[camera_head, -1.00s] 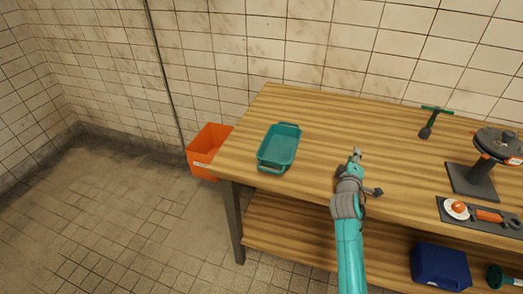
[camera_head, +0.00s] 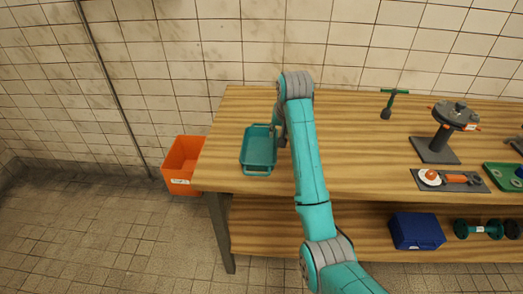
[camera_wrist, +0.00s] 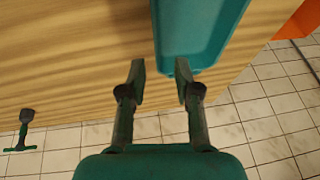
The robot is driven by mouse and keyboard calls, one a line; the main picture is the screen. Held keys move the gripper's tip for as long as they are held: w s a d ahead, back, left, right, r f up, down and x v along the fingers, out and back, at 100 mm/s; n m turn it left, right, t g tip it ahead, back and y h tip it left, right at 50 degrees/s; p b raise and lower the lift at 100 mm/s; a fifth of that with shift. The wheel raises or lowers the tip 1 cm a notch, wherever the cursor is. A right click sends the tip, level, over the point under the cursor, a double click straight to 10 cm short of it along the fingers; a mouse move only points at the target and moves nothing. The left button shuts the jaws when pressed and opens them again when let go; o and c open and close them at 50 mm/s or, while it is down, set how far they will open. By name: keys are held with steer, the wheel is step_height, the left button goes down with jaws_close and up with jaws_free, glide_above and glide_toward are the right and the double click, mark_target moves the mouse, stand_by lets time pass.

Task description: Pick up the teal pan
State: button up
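The teal pan (camera_head: 259,148) is a rectangular tray with end handles. It sits upright on the wooden table (camera_head: 345,150), near its left end. My gripper (camera_head: 277,133) points down at the pan's far right side, partly hidden by my arm in the head view. In the wrist view, my gripper (camera_wrist: 161,69) has its two fingers spread with nothing clamped between them. The pan (camera_wrist: 197,35) lies just beyond the fingertips, its near end beside the right finger. I cannot tell whether that finger touches the pan.
An orange bin (camera_head: 184,165) stands on the floor left of the table. A blue case (camera_head: 416,230) is on the lower shelf. The tiled wall is behind.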

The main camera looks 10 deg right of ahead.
mark_target(260, 149)
steer(key=x, duration=0.4)
steer(key=shift+w+f, duration=0.1)
steer(key=shift+f, duration=0.2)
steer(key=shift+d+x, duration=0.15)
steer(key=shift+x, duration=1.3)
steer(key=shift+d+x, duration=0.1)
steer(key=shift+x, duration=1.35)
steer(key=shift+w, duration=0.1)
steer(key=shift+r, duration=0.1)
jaws_close()
